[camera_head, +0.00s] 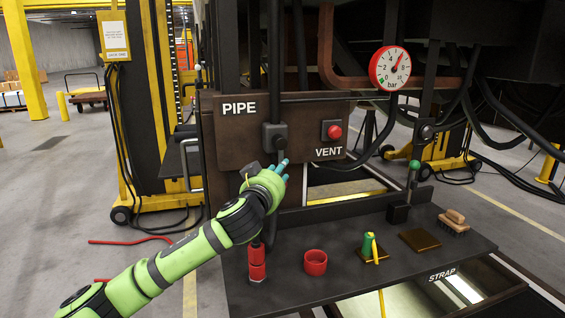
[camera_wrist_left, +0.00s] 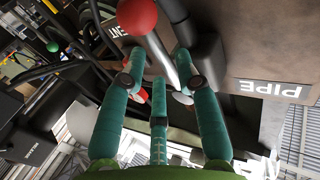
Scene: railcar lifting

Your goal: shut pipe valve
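The dark pipe valve body (camera_head: 275,137) sits on the brown panel right of the PIPE label. In the left wrist view the valve body (camera_wrist_left: 209,62) stands beside a grey lever (camera_wrist_left: 161,58) with a red ball (camera_wrist_left: 137,15) on its end. The hand hides this lever in the head view. My left gripper (camera_head: 282,165) is just below the valve body, its teal fingers pointing up. In the wrist view my left gripper (camera_wrist_left: 160,70) has its fingers spread on both sides of the lever, with visible gaps. Whether any finger touches it I cannot tell. My right gripper is not in view.
A red VENT button (camera_head: 334,132) is right of the valve. A pressure gauge (camera_head: 390,68) hangs above. The dark bench (camera_head: 330,283) below holds a red ring (camera_head: 315,262), a brush (camera_head: 453,221) and a green-knobbed lever (camera_head: 414,166). Black hoses hang at the right.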

